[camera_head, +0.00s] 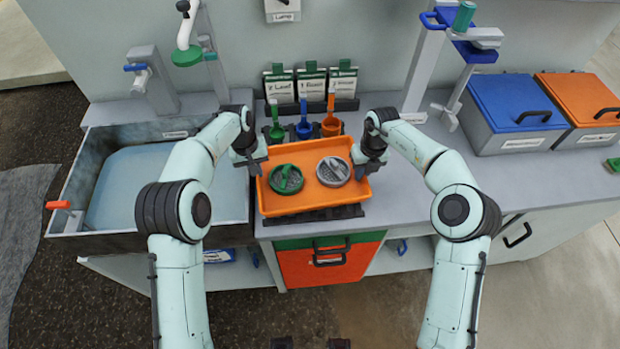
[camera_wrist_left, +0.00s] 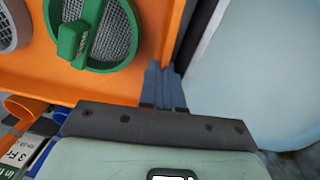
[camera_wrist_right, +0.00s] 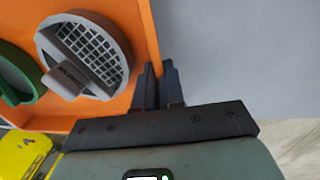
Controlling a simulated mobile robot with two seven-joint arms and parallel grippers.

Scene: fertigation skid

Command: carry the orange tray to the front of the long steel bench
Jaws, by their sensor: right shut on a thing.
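The orange tray (camera_head: 315,211) is on the grey bench (camera_head: 400,210), over a dark stand that shows at its front edge. It holds a green round strainer (camera_head: 287,180) and a grey one (camera_head: 333,171). My left gripper (camera_head: 252,166) is at the tray's left wall; in the left wrist view its fingers (camera_wrist_left: 165,85) sit close together at the wall, but whether they press on it does not show. My right gripper (camera_head: 362,168) is at the right wall; in the right wrist view its fingers (camera_wrist_right: 158,86) are closed on the wall.
A sink basin (camera_head: 80,215) is on the left. Green, blue and orange scoops (camera_head: 304,127) stand behind the tray, before label cards (camera_head: 312,84). A blue-lidded bin (camera_head: 512,108) and an orange-lidded bin (camera_head: 585,98) stand at the right. Bench right of the tray is clear.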

